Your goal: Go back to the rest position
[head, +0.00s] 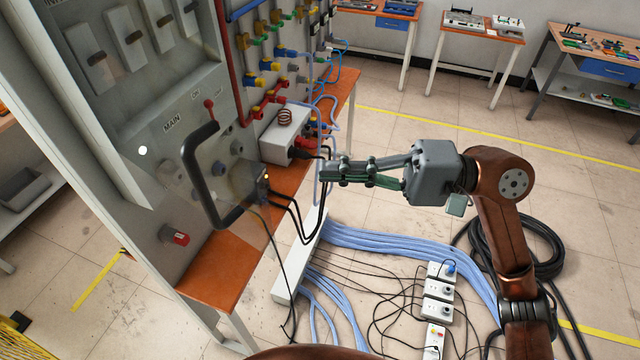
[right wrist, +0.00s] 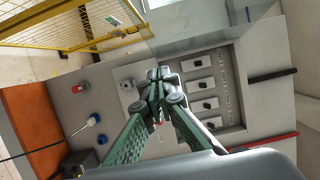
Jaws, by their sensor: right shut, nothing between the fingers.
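My right gripper (head: 328,172) is shut and empty. It is held in the air at the middle of the head view, pointing left toward the grey control cabinet (head: 150,190). In the right wrist view its closed fingers (right wrist: 160,82) stand in front of the cabinet panel (right wrist: 125,72), with several switches (right wrist: 205,85) behind and to their right. The large black handle (head: 190,165) on the panel is left of the gripper, apart from it in the head view. My left gripper is not in view.
Blue hoses (head: 400,245) and black cables run over the floor below my right arm, near white socket boxes (head: 438,285). An orange bench (head: 215,272) with a white coil box (head: 285,135) lies along the cabinet. Worktables (head: 480,30) stand at the back. The tiled floor between is open.

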